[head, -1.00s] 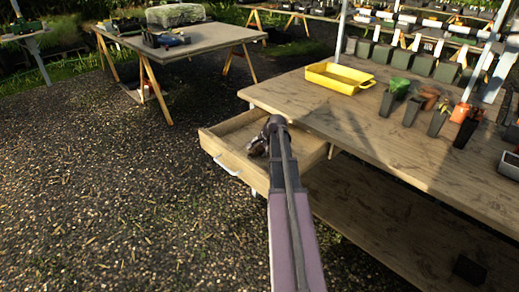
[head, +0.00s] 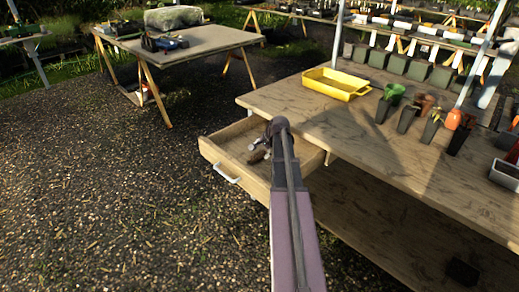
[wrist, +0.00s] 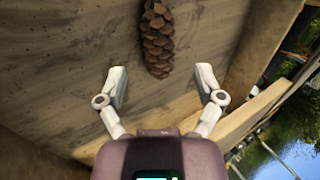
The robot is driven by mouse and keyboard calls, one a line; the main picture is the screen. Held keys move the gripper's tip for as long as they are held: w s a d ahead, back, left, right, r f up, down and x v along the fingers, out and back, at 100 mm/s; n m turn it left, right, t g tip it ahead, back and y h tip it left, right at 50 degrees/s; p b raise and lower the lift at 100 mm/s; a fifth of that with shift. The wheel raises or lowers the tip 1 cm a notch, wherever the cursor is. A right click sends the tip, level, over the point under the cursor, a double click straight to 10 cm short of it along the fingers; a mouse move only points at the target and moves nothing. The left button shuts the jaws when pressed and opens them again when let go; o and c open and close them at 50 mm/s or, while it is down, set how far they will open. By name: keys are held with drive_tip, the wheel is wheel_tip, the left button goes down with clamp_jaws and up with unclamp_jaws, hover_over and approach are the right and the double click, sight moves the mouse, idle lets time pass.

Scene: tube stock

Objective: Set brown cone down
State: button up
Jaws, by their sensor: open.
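The brown cone (wrist: 158,38) lies on the wooden floor of the pulled-out drawer (wrist: 60,60) in the wrist view. Its upper end is cut off by the top edge of the picture. My gripper (wrist: 162,82) is open, with one finger on each side of the cone's near end and a gap to both. In the head view my gripper (head: 260,149) is over the open drawer (head: 227,141), and a small brown shape by the fingers looks like the cone (head: 256,158). My arm hides part of the drawer there.
The drawer's walls rise around the gripper. The wooden bench (head: 300,104) stands to the right, with a yellow tray (head: 337,84) and several pots on it. A trestle table (head: 200,40) stands at the back left. Gravel ground is free to the left.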

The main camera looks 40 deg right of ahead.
drive_tip(key=p+v, duration=0.5)
drive_tip(key=v, duration=0.2)
idle(0.3)
idle(0.8)
drive_tip(key=a+n, duration=0.1)
drive_tip(key=a, duration=0.2)
drive_tip(key=a+n+g, duration=0.1)
drive_tip(key=a, duration=0.3)
drive_tip(key=w+a+f+n, duration=0.1)
drive_tip(key=a, duration=0.3)
drive_tip(key=shift+a+n+y, duration=0.25)
drive_tip(key=shift+n+y, duration=0.05)
drive_tip(key=shift+y, duration=0.1)
drive_tip(key=s+a+n+g, duration=0.2)
drive_tip(key=s+a+n, duration=0.3)
drive_tip(key=a, duration=1.1)
drive_tip(key=s+a+f+n+g+h, duration=0.1)
drive_tip(key=s+a+n+g, duration=0.2)
drive_tip(key=a, duration=1.3)
drive_tip(key=s+n, duration=0.3)
drive_tip(key=n, duration=0.2)
drive_tip(key=shift+s+f, duration=0.15)
drive_tip(key=shift+f, duration=0.15)
